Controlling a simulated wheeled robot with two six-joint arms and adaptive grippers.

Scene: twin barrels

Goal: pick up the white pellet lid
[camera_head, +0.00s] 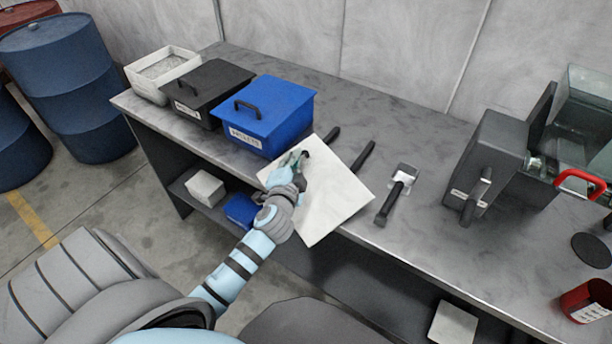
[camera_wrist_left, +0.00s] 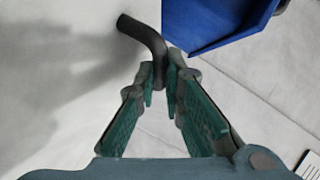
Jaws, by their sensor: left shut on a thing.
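The white pellet lid (camera_head: 325,200) is a flat square plate, tilted and held in front of the blue box near the bench's front edge. My left gripper (camera_head: 297,158) is shut on its black handle. In the left wrist view, the fingertips (camera_wrist_left: 162,88) close around the lower end of the bent black handle (camera_wrist_left: 146,38), and the pale lid (camera_wrist_left: 60,70) spreads out at left. The lid hides part of the bench and of the dark tools behind it. My right gripper is not in view.
An open white box of pale pellets (camera_head: 163,72), a lidded black box (camera_head: 208,91) and a blue box (camera_head: 268,113) line the bench's back left. A hammer-like tool (camera_head: 398,190) lies right of the lid. A grey machine (camera_head: 490,165) and red cup (camera_head: 588,300) stand farther right.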

